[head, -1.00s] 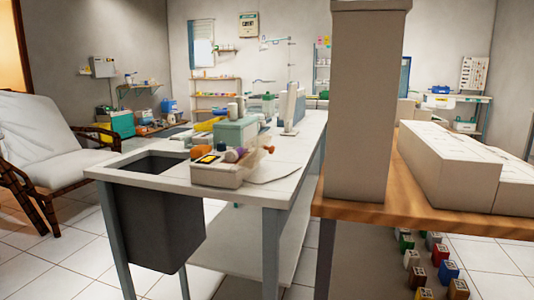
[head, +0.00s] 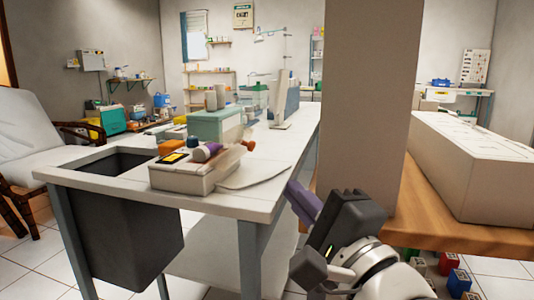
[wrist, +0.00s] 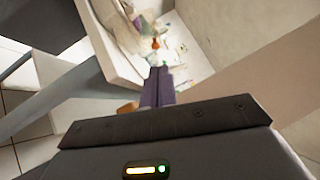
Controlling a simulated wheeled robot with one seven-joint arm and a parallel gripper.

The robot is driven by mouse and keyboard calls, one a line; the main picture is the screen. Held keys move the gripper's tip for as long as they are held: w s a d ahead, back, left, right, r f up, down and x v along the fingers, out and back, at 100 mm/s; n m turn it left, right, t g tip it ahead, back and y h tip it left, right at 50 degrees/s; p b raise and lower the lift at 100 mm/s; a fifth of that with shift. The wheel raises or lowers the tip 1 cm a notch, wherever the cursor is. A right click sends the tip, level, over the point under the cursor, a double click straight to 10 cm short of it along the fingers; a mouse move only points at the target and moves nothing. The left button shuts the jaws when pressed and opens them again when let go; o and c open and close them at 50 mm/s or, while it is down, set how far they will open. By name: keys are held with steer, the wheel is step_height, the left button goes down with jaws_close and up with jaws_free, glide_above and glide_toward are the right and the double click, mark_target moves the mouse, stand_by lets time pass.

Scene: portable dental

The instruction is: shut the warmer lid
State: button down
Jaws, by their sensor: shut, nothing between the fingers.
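A low beige box with a dark panel and yellow display (head: 188,178), which looks like the warmer, stands near the front edge of the white table. Purple and orange rounded items show at its top. A thin pale plate with a curved edge (head: 255,174) extends to its right. I cannot tell whether this is its lid. My gripper (head: 296,188) is at the right side of the table, near its edge, apart from the box. Its purple fingers (wrist: 158,74) are shut and empty in the wrist view, pointing towards the tabletop, where items show small and unclear.
The white table (head: 110,185) has a dark bin (head: 125,235) at its near left. A green box (head: 214,124) and monitor (head: 281,98) stand farther back. A tall beige column (head: 365,100) and wooden counter (head: 450,210) with a long box (head: 470,165) are on the right.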

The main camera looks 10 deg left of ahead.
mark_target(235, 143)
steer(key=x, duration=1)
steer(key=shift+s+a+f+p, duration=0.1)
steer(key=shift+f+p, duration=0.05)
steer(key=shift+p, duration=0.2)
steer(key=shift+a+r, duration=0.25)
steer(key=shift+a, duration=0.3)
steer(key=shift+a+r, duration=0.2)
steer(key=shift+a, duration=0.35)
steer(key=shift+a+r, duration=0.15)
steer(key=shift+a, duration=0.45)
steer(key=shift+r, duration=0.1)
steer(key=shift+a+r+n+g+p, duration=0.1)
steer(key=shift+r+n+g+p, duration=0.15)
steer(key=shift+p, duration=0.35)
